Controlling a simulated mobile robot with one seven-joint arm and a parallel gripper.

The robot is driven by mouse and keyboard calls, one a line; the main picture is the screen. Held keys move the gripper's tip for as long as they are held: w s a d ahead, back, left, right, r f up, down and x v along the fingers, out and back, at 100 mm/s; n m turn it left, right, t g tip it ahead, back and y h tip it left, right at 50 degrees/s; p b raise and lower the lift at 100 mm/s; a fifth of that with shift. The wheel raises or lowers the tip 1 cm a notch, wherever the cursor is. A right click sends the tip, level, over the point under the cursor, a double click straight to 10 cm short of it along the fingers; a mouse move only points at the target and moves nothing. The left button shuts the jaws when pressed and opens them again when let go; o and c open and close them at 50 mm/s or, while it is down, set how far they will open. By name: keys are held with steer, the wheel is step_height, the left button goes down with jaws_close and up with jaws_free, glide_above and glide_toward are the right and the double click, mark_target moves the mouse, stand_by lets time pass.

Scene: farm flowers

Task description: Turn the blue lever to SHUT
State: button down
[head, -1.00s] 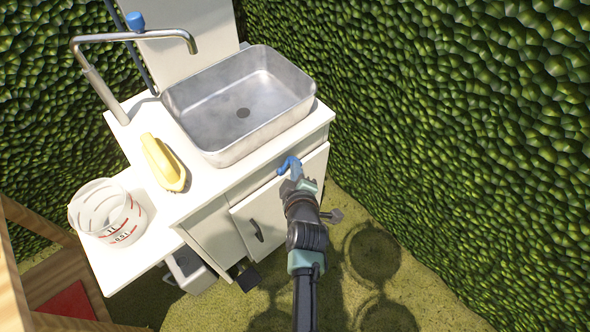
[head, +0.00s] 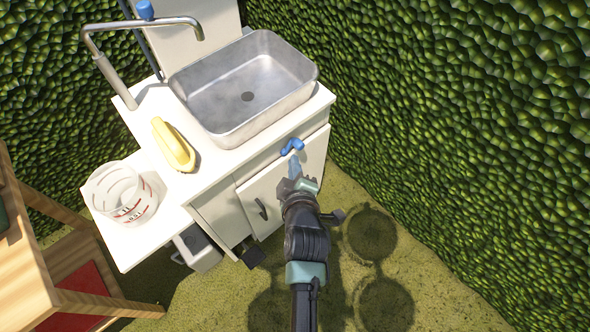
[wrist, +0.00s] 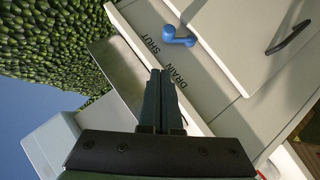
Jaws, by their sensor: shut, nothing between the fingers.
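The blue lever (head: 292,147) is on the white cabinet's front, just below the countertop edge. In the wrist view the lever (wrist: 178,37) shows a round knob end and a short arm. My gripper (head: 294,160) is just in front of and below the lever in the head view. In the wrist view its closed fingers (wrist: 160,75) point towards the labels, apart from the lever. It holds nothing.
A steel sink (head: 245,95) sits on the white cabinet under a tap (head: 140,25). A dark door handle (head: 262,208) is below. A green hedge (head: 470,110) borders the right.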

steer(key=shift+v, duration=1.75)
steer(key=shift+r, duration=0.15)
steer(key=w+a+r+m+t+p, duration=0.1)
steer(key=w+r+m+t+p, duration=0.2)
steer(key=r, duration=1.6)
steer(key=w+r+m+t+p, duration=0.25)
steer(key=w+r+t, duration=0.2)
steer(key=r, duration=1.45)
steer(key=s+r+m+t+p, duration=0.1)
steer(key=s+r, duration=0.4)
steer(key=r, duration=0.7)
steer(key=s+a+r+m+t+p, duration=0.1)
steer(key=s+r, duration=0.4)
steer(key=r, duration=0.6)
steer(key=s+a+r+m+t+p, duration=0.1)
steer(key=s+r+m+t+p, duration=0.2)
steer(key=r, duration=0.9)
steer(key=shift+s+r+m+t, duration=0.4)
steer(key=shift+s+m+t, duration=0.25)
steer(key=shift+s+t, duration=0.45)
